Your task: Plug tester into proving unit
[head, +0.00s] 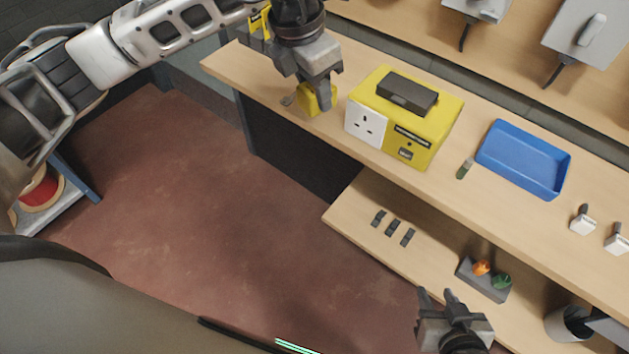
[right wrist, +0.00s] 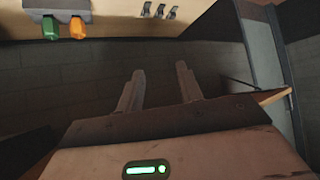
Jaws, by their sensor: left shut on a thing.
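The proving unit (head: 432,128) is a yellow box with a white socket face (head: 365,124) on its left side and a dark block on top. It stands on the upper bench. My left gripper (head: 322,100) is shut on the yellow tester (head: 309,100), just left of the socket face. A gap shows between the tester and the socket. The tester's prongs are hard to make out. My right gripper (head: 450,298) is open and empty, low in front of the lower shelf. Its open fingers also show in the right wrist view (right wrist: 160,88).
A blue tray (head: 525,158) and a small green-and-dark item (head: 464,169) lie right of the proving unit. White tagged items (head: 583,220) stand farther right. The lower shelf holds three dark clips (head: 392,228) and a grey holder (head: 484,280) with orange and green pieces.

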